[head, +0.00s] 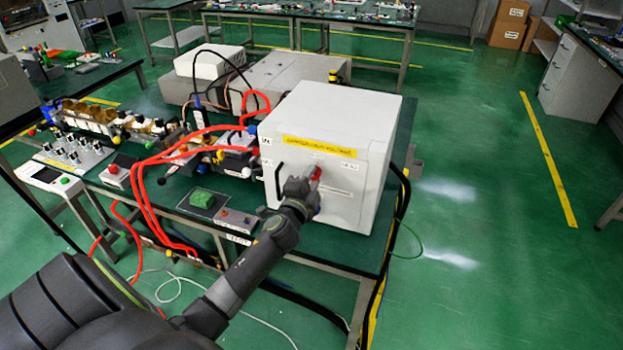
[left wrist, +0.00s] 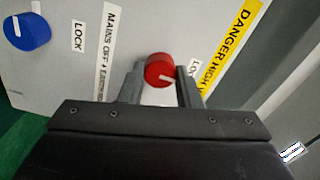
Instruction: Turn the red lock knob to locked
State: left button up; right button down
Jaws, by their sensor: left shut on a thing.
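The red lock knob (left wrist: 160,70) is on the front of the white box (head: 335,120). In the head view, a bit of the red knob (head: 316,173) shows at the tip of my left gripper (head: 303,185). In the left wrist view, my left gripper (left wrist: 160,84) has one finger on each side of the knob and is shut on it. LOCK labels (left wrist: 78,36) show on the panel, one partly hidden by a finger. My right gripper is not in view.
A blue knob (left wrist: 28,32) sits on the same panel. A black handle (head: 279,182) is on the box front, left of my gripper. Red cables (head: 140,190) and small devices crowd the table at left. Open floor (head: 480,200) lies at right.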

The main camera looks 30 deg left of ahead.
pick_arm(q)
jog(key=o, duration=1)
jog(key=shift+s, duration=0.1)
jog(key=b+v, duration=0.2)
jog(key=v, duration=1.5)
jog(key=shift+s, duration=0.15)
jog(key=s+a+f+n+g+h, duration=0.1)
jog(key=s+f+n+g, duration=0.25)
jog(key=f, duration=1.25)
jog(key=s+f+n+g+h, duration=0.15)
jog(key=s+f+g, duration=0.25)
jog(key=f, duration=1.2)
jog(key=s+d+f+n+g, duration=0.1)
jog(key=s+f+n+g, duration=0.1)
jog(key=s+f, duration=0.4)
jog(key=s+d+f+n+g, duration=0.1)
jog(key=s+f+n+g, duration=0.2)
jog(key=s+f, duration=0.4)
jog(key=s+d+f+n+g+h, duration=0.1)
jog(key=s+f, duration=0.6)
jog(key=s, duration=0.8)
jog(key=shift+s+d+f+n+g, duration=0.1)
jog(key=shift+d+n+g, duration=0.15)
jog(key=shift+n+g, duration=0.35)
jog(key=shift+s+d+f+n+g, duration=0.1)
jog(key=shift+d+n+g, duration=0.1)
jog(key=shift+n+g, duration=0.4)
